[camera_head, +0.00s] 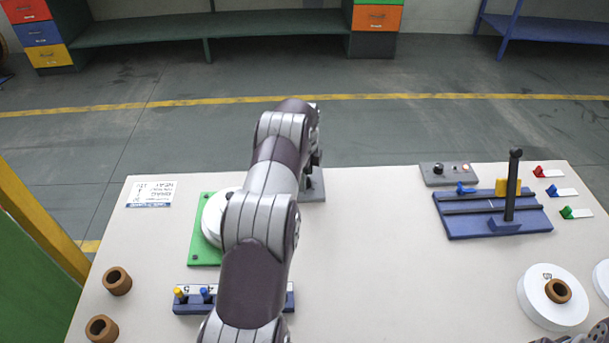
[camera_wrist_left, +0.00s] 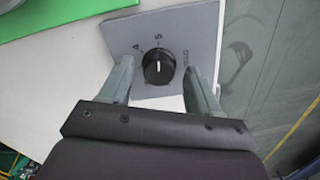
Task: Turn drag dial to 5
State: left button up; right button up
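The drag dial (camera_wrist_left: 158,67) is a round black knob with a white pointer line on a grey plate (camera_wrist_left: 192,25). In the left wrist view, marks 4 and 5 lie above the knob, and the white line points up, roughly toward the 5. My left gripper (camera_wrist_left: 160,88) is open, with one finger on each side of the knob and a visible gap to each. In the head view my left arm hides the dial, and only part of its grey plate (camera_head: 314,190) shows. Only a dark bit of my right arm shows at the lower right corner.
Left of the plate is a green base (camera_head: 204,249) with a white disc (camera_head: 213,218). A blue numbered rack (camera_head: 188,306) with coloured pegs is nearer. A blue fixture (camera_head: 470,222) with an upright post stands at right. The table (camera_head: 385,260) between is clear.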

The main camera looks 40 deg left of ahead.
pick_arm(q)
notch_tip(320, 180, up, 13)
jog(key=p, duration=1)
jog(key=shift+f, duration=0.2)
